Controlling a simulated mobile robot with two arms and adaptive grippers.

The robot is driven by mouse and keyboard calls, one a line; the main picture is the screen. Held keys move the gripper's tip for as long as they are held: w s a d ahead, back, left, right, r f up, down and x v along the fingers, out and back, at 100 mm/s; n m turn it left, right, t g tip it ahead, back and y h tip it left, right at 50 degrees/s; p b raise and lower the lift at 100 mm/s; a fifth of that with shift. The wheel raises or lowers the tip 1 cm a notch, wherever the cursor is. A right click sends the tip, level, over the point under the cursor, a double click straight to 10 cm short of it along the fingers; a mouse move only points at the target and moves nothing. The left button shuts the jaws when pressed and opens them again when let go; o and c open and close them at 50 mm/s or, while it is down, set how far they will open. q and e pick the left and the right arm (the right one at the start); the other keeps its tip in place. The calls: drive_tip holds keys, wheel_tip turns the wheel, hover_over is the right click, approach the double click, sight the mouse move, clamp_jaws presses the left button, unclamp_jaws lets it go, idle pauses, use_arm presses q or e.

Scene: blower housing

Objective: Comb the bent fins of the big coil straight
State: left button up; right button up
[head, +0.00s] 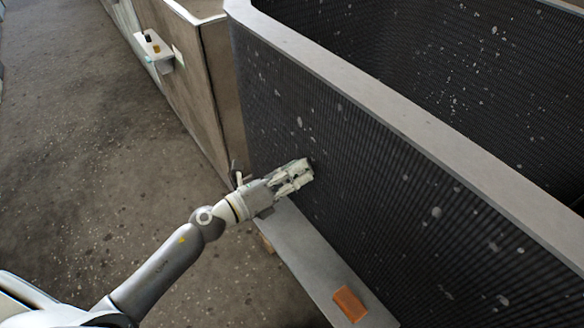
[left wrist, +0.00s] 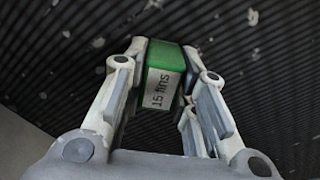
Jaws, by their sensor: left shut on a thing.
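The big coil (head: 420,190) is a tall, dark finned wall with a grey top rim, and light specks are scattered over its face. My left gripper (head: 306,170) reaches to the coil's face near its left end. In the left wrist view the gripper (left wrist: 163,85) is shut on a green and white fin comb (left wrist: 165,78) with "15 fins" printed on it. The comb's far end is close against the dark fins, and I cannot tell whether it touches them. In the head view the comb is mostly hidden by the fingers. My right gripper is not in view.
An orange block (head: 349,304) lies on the grey ledge (head: 320,262) along the coil's foot. A brown panel (head: 190,75) stands left of the coil, with a small white box (head: 154,48) on it. The floor (head: 80,150) at left is clear.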

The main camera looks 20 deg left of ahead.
use_arm(q)
drive_tip(key=shift+s+d+p, duration=0.45)
drive_tip(key=shift+s+d, duration=0.45)
drive_tip(key=shift+d, duration=0.3)
drive_tip(key=shift+w+a+b, duration=0.5)
drive_tip(key=shift+w+a, duration=0.55)
drive_tip(key=shift+a, duration=0.3)
drive_tip(key=shift+w+a+b, duration=0.45)
drive_tip(key=shift+w+a, duration=0.55)
drive_tip(key=shift+a, duration=0.3)
drive_tip(key=shift+s, duration=0.1)
drive_tip(key=b, duration=0.2)
approach(299, 157)
drive_tip(key=shift+d, duration=0.1)
drive_tip(key=shift+b+v, duration=0.3)
drive_tip(key=shift+v, duration=1.2)
